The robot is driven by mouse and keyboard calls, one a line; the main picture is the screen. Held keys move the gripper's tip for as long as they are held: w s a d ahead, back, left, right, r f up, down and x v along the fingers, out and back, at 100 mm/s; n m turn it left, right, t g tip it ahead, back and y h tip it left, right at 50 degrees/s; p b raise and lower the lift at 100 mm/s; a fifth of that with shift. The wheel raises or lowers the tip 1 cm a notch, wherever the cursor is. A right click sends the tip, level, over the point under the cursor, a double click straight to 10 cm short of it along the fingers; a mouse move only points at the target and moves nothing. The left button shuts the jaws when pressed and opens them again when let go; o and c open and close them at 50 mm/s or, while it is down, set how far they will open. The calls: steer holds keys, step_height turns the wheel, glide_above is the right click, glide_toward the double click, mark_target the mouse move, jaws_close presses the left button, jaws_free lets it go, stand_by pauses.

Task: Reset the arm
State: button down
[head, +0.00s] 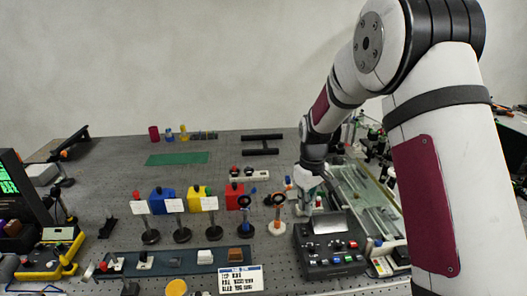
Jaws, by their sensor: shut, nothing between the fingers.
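My arm, white with dark red panels (425,200), reaches in from the right of the head view and bends down over the bench. My gripper (309,208) points down at the arm's end, just behind a dark control box (330,262) with coloured buttons. The gripper is small in the view and is shut with nothing in it. I cannot tell whether its fingertips touch anything.
Blue, yellow and red blocks (234,196) stand mid-bench, with white cards on stands in front. A ring on a stand (277,215) is left of my gripper. A glass-like tray (365,195) lies right. The grey bench (110,170) is clear at the back left.

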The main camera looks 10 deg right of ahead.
steer(key=s+r+m+t, duration=0.1)
steer(key=s+r, duration=0.5)
steer(key=r, duration=0.3)
steer(key=s+r+m+t, duration=0.2)
steer(key=s+r, duration=0.4)
steer(key=r, duration=0.3)
steer(key=s+r+m+t, duration=0.1)
steer(key=s+r, duration=0.1)
steer(key=s, duration=0.7)
steer(key=s+r+m+t, duration=0.1)
steer(key=s+r+m, duration=0.1)
steer(key=s, duration=0.7)
steer(key=shift+s+r+t, duration=0.3)
steer(key=shift+s+r, duration=0.1)
steer(key=shift+r, duration=0.2)
